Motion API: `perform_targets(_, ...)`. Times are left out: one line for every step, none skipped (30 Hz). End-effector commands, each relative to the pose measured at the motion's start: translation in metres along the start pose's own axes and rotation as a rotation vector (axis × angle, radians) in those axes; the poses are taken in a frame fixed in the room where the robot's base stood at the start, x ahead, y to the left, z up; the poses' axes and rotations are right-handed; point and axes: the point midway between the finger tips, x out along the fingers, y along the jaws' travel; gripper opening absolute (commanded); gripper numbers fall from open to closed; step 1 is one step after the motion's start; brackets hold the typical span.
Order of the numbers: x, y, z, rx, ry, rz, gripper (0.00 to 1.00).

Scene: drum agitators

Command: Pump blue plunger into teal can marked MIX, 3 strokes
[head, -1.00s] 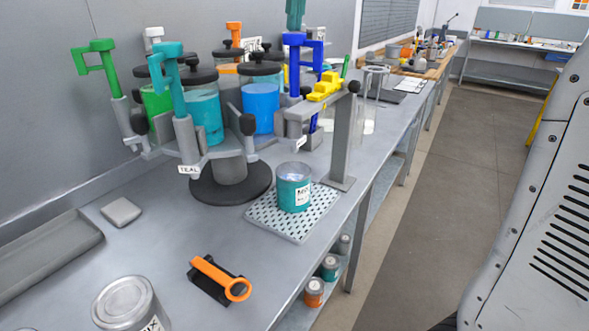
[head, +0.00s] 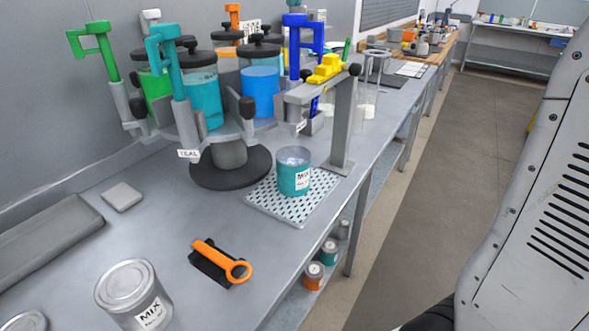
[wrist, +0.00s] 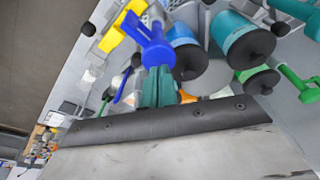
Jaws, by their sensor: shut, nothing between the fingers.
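The blue plunger (head: 304,40) stands upright with its side handle on the drum stand, and its top shows large in the wrist view (wrist: 158,52). The teal can marked MIX (head: 293,180) stands upright on a perforated tray (head: 272,208) near the bench edge. My gripper shows only as teal fingertips (head: 294,4) at the top edge of the head view, right above the plunger top. In the wrist view my gripper (wrist: 158,72) is shut, empty, and points at the plunger's blue top. I cannot tell whether it touches.
Green (head: 100,52) and teal (head: 166,60) plungers stand left of the blue one. A yellow piece (head: 325,68) sits on a grey arm over the tray. An orange-handled tool (head: 222,262) and a metal MIX can (head: 135,295) are in front. Open bench lies between them.

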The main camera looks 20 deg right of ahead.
Motion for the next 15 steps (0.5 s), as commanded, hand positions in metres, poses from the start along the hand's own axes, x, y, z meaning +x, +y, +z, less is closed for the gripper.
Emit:
perform_targets(0.002, 0.000, 0.001, 0.000, 0.000, 0.000, 0.00)
perform_targets(0.003, 0.000, 0.001, 0.000, 0.000, 0.000, 0.00)
perform_targets(0.005, 0.000, 0.001, 0.000, 0.000, 0.000, 0.00)
perform_targets(0.006, 0.000, 0.002, 0.000, -0.001, 0.000, 0.00)
perform_targets(0.007, 0.000, 0.002, 0.000, -0.001, 0.000, 0.00)
perform_targets(0.009, 0.000, 0.002, 0.000, -0.001, 0.000, 0.00)
perform_targets(0.010, 0.000, 0.002, 0.000, -0.001, 0.000, 0.00)
perform_targets(0.011, 0.000, 0.003, 0.000, -0.001, 0.000, 0.00)
perform_targets(0.013, 0.000, 0.003, 0.000, 0.000, 0.000, 0.00)
perform_targets(0.014, 0.000, 0.003, 0.000, 0.000, 0.000, 0.00)
perform_targets(0.015, 0.000, 0.003, 0.000, 0.000, 0.000, 0.00)
perform_targets(0.017, 0.000, 0.004, 0.000, -0.001, 0.000, 0.00)
perform_targets(0.018, 0.000, 0.004, 0.000, -0.001, 0.000, 0.00)
perform_targets(0.019, 0.000, 0.005, 0.000, -0.002, 0.000, 0.00)
perform_targets(0.021, 0.000, 0.005, 0.000, -0.002, 0.000, 0.00)
